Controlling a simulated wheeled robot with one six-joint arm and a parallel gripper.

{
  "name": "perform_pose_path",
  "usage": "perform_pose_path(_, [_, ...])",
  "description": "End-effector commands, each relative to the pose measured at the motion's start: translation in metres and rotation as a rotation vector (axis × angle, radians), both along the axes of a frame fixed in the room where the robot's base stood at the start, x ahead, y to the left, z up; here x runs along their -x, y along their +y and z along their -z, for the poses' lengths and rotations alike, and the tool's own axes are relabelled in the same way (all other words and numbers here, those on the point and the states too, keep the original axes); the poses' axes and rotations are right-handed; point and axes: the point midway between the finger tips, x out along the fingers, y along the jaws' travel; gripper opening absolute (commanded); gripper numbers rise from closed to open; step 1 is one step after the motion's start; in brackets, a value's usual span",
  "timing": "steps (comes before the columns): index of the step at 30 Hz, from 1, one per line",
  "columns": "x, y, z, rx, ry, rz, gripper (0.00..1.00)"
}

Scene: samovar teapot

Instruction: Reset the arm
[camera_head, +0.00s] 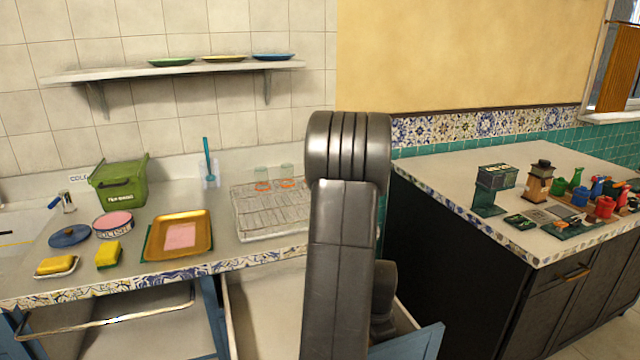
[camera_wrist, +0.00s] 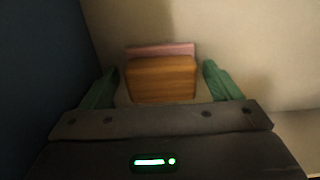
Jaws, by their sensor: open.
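My arm (camera_head: 343,230) rises upright in the middle of the head view and bends down over an open drawer. My gripper (camera_wrist: 160,72) shows only in the wrist view, with its two green fingers spread apart. A brown wooden-looking block (camera_wrist: 160,80) lies between and beyond the fingers, with visible gaps on both sides. A pink strip (camera_wrist: 160,49) shows along the block's far edge. They appear to lie on a pale floor, with a dark wall at the left. What the block is cannot be told.
The open drawer (camera_head: 262,300) has a blue front and juts out below the counter. The counter holds a gold tray (camera_head: 158,243), a green bin (camera_head: 120,184), a dish rack (camera_head: 250,222) and sponges. A dark cabinet (camera_head: 440,250) with small items stands at right.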

Motion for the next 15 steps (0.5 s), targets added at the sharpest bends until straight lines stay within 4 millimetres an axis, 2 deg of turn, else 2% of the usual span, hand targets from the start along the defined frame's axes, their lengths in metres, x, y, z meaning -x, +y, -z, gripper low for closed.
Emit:
perform_pose_path(1, [-0.001,0.0,-0.012,0.001,-0.007,0.0,0.85])
perform_pose_path(6, [-0.001,0.0,-0.027,0.001,-0.004,0.0,0.85])
perform_pose_path(15, [-0.001,0.0,-0.032,0.0,-0.002,0.0,0.85])
